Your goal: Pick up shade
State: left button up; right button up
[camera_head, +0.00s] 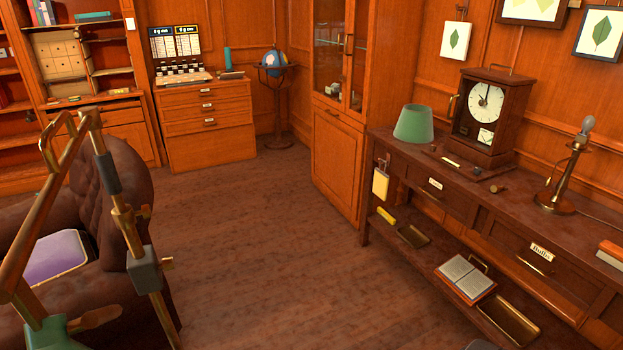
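The shade (414,124) is a green, tapered lampshade. It stands upright, wide end down, on the left end of the dark wooden side table (520,206), beside the mantel clock (486,115). A brass lamp base (560,172) with a bare bulb stands farther right on the same table, without a shade. Neither of my grippers shows in this view, so I cannot see whether they are open or shut.
An armchair (110,190) and a jointed brass stand (127,222) fill the left foreground. The floor (260,240) between chair and table is clear. A tall cabinet (338,160) stands behind the table's left end. The table's lower shelf holds an open book (466,278) and trays.

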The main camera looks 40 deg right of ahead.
aim_at(415, 125)
jog(key=k+z, duration=0.35)
jog(key=k+l+z, duration=0.1)
jog(key=z, duration=2.2)
jog(key=i+u, duration=0.35)
jog(key=i, duration=0.15)
jog(key=i+j+u, duration=0.35)
jog(key=i, duration=0.55)
jog(key=i+u, duration=0.35)
jog(key=i, duration=0.55)
